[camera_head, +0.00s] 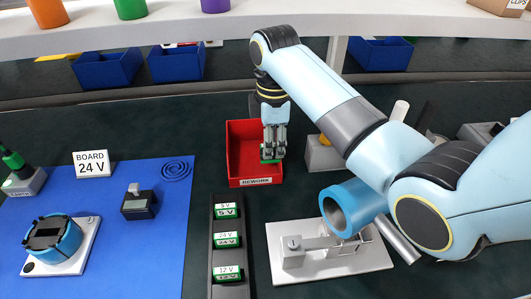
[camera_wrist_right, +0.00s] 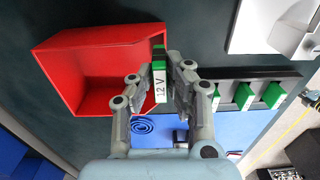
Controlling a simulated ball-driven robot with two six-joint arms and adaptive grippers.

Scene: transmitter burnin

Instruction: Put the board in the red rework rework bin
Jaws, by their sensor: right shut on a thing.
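My right gripper (camera_head: 274,142) is shut on a green board (camera_wrist_right: 159,58) with a white label that reads 12 V. The board's green edge also shows in the head view (camera_head: 265,158). The red rework bin (camera_head: 240,158) stands on the dark table, open at the top, with a REWORK label on its front. The gripper points down over the right part of the bin. In the right wrist view the board is at the right edge of the bin (camera_wrist_right: 75,62); its height above the bin floor is hard to tell. My left gripper is not in view.
A dark rack (camera_head: 228,257) with several green labelled boards stands in front of the bin. A blue mat (camera_head: 125,255) with a BOARD 24 V sign (camera_head: 93,163) lies left. A white plate fixture (camera_head: 335,268) stands right. A shelf (camera_head: 160,35) crosses the back.

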